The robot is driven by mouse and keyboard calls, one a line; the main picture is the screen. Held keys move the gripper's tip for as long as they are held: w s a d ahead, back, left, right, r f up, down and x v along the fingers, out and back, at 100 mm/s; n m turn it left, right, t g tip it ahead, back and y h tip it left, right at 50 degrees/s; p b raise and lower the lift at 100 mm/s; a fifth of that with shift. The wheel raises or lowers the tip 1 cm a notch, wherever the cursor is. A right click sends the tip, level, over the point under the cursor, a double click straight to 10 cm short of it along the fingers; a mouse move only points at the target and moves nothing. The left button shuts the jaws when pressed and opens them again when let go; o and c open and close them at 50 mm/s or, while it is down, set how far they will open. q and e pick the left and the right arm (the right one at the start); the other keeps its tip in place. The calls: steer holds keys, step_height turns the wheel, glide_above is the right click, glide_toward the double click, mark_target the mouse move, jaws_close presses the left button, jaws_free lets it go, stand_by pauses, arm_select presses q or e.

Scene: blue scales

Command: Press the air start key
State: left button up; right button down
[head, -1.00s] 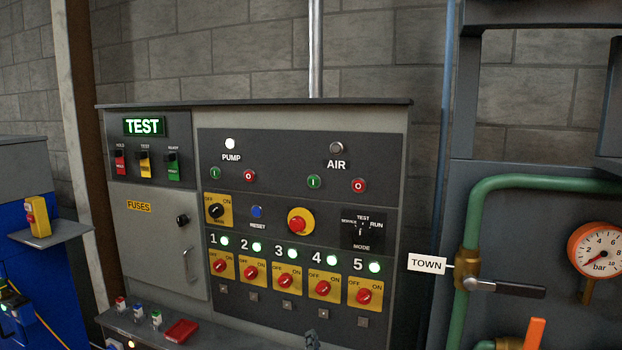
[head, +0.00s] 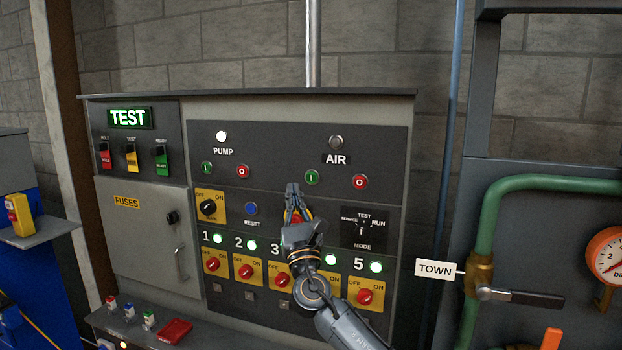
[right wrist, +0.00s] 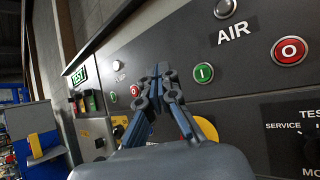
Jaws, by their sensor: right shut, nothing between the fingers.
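The air start key is the green "I" button (head: 312,178) under the AIR label on the dark control panel (head: 290,147). It also shows in the right wrist view (right wrist: 204,73), just right of my fingertips. My right gripper (head: 292,187) is shut and empty, pointing up in front of the panel. In the head view its tips are a little left of and below the green key, and they do not cover it. I cannot tell the gap to the panel. The AIR lamp (head: 336,143) is grey and unlit. My left gripper is not in view.
The red air "O" button (head: 360,182) is right of the green key. The pump's green (head: 207,168) and red (head: 243,172) buttons are to the left. My right gripper partly hides the red emergency knob. A green pipe (head: 489,225) stands at the right.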

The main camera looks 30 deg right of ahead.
mark_target(312, 178)
steer(key=shift+w+d+b, duration=1.5)
steer(key=shift+d+b, duration=0.1)
steer(key=shift+d, duration=0.1)
steer(key=shift+w+d+b, duration=1.5)
steer(key=shift+d+b, duration=0.1)
steer(key=shift+d, duration=0.05)
steer(key=shift+f, duration=0.1)
steer(key=shift+w+d+b, duration=0.25)
steer(key=shift+d+b, duration=0.05)
steer(key=shift+b, duration=0.1)
